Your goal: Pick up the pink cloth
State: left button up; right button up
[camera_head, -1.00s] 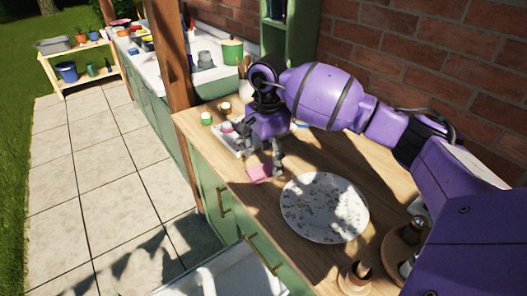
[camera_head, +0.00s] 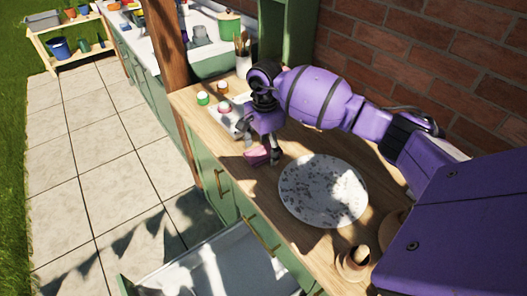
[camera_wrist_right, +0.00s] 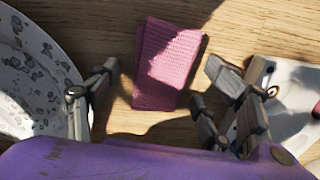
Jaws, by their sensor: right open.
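The pink cloth (camera_wrist_right: 168,62) lies folded on the wooden counter in the right wrist view, partly in shadow. In the head view the cloth (camera_head: 257,155) shows beside my right gripper (camera_head: 262,150), which partly hides it. In the right wrist view my right gripper (camera_wrist_right: 160,105) is open. Its two fingers stand apart, one on each side of the cloth's near end, and nothing is held. I cannot tell how high the fingertips are above the counter. My left gripper is not in view.
A large speckled plate (camera_head: 323,190) lies close to the right of the cloth. A white tray (camera_wrist_right: 290,88) is on its other side. Small jars (camera_head: 203,98) stand behind, and a wooden cup (camera_head: 355,262) stands at the front. A brick wall (camera_head: 420,60) bounds the back.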

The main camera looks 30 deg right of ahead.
jog(key=c, duration=0.8)
jog(key=shift+c, duration=0.2)
jog(key=shift+r, duration=0.15)
